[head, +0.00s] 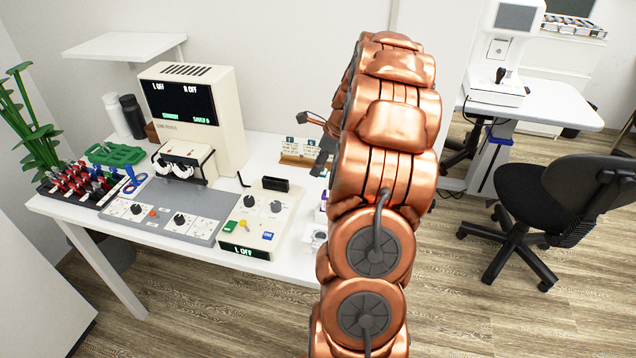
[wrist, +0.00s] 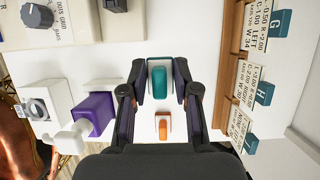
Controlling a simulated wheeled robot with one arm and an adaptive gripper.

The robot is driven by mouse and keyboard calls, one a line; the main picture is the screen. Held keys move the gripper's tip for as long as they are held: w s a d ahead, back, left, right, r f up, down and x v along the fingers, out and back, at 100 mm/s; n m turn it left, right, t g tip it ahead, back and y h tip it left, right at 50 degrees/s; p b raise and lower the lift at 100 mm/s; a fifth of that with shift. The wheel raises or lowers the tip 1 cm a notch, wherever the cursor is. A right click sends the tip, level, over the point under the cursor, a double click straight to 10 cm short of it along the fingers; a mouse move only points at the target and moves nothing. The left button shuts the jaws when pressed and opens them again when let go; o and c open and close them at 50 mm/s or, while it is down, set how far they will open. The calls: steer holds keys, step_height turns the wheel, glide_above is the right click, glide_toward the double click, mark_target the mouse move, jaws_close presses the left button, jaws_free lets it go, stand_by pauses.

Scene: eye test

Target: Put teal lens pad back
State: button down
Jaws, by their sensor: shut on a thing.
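In the wrist view my gripper (wrist: 161,76) is shut on the teal lens pad (wrist: 160,84). The pad is teal in the middle with a white surround, and one finger is on each side of it. An orange pad (wrist: 164,127) on a white base lies just below it in that view, between the fingers. I cannot tell whether the teal pad touches anything beneath it. In the head view my gripper (head: 322,152) is at the right end of the desk, partly behind my copper arm, and the pad cannot be made out.
A wooden rack of lens cards (wrist: 230,60) stands close to the right finger. A purple block (wrist: 93,114) and a white device (wrist: 45,112) are at the left. The control box (head: 262,215) and beige monitor (head: 195,110) stand on the white desk (head: 290,262).

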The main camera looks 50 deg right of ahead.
mark_target(314, 190)
steer(key=shift+f+p, duration=0.35)
steer(key=shift+f, duration=2.7)
steer(key=shift+f, duration=0.15)
steer(key=c, duration=0.9)
jaws_free()
steer(key=shift+o, duration=0.2)
